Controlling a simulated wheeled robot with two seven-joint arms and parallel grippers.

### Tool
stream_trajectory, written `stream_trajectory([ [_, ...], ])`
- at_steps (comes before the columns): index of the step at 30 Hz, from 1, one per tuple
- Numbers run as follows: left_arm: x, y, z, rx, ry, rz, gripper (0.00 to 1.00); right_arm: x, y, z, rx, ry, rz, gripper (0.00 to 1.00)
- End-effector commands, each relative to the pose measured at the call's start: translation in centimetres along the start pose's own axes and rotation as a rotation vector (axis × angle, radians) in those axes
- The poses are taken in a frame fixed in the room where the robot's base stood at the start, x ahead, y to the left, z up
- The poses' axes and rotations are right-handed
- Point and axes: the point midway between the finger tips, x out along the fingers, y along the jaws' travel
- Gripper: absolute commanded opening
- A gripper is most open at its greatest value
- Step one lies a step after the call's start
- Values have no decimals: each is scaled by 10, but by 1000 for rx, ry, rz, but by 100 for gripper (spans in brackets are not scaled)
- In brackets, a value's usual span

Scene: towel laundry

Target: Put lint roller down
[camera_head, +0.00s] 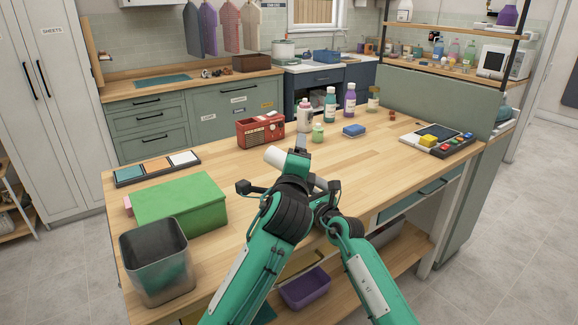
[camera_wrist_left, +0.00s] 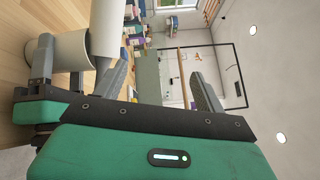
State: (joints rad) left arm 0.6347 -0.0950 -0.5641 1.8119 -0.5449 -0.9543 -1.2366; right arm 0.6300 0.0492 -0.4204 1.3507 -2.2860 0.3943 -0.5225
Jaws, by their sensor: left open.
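The lint roller has a white roll (camera_head: 275,156) that shows in the head view over the wooden worktop, just left of my left gripper (camera_head: 299,148). In the left wrist view the white roll (camera_wrist_left: 106,30) stands beyond one finger, outside the gap of my left gripper (camera_wrist_left: 160,85). That gap is open and empty. A grey part beside the roll in the wrist view seems to belong to my right gripper. My right arm (camera_head: 350,245) reaches in close behind the left one, and its fingertips are mostly hidden. Whether the roller touches the worktop cannot be told.
A green box (camera_head: 182,205) and a grey bin (camera_head: 153,250) stand at the left of the worktop (camera_head: 230,165). A red radio (camera_head: 261,130), several bottles and a blue sponge (camera_head: 354,130) are at the back. Bare wood lies to the right, before the button panel (camera_head: 438,140).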

Motion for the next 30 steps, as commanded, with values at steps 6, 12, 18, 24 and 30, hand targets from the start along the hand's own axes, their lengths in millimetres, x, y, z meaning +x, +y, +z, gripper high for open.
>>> stream_trajectory([
  [6, -17, 57, 16, 89, -14, 193, 72, 0, 0, 0, 0, 0, 0, 33],
  [12, -7, 71, 19, 111, -11, 235, 72, 0, 0, 0, 0, -1, 0, 33],
  [18, 26, 78, 20, 111, -12, 233, 72, 0, 0, 0, 0, -1, 0, 33],
  [24, 44, 82, 21, 110, -12, 232, 72, 0, 0, 0, 0, -1, 0, 33],
  [30, 58, 83, 22, 109, -12, 232, 72, 0, 0, 0, 0, -1, 0, 33],
])
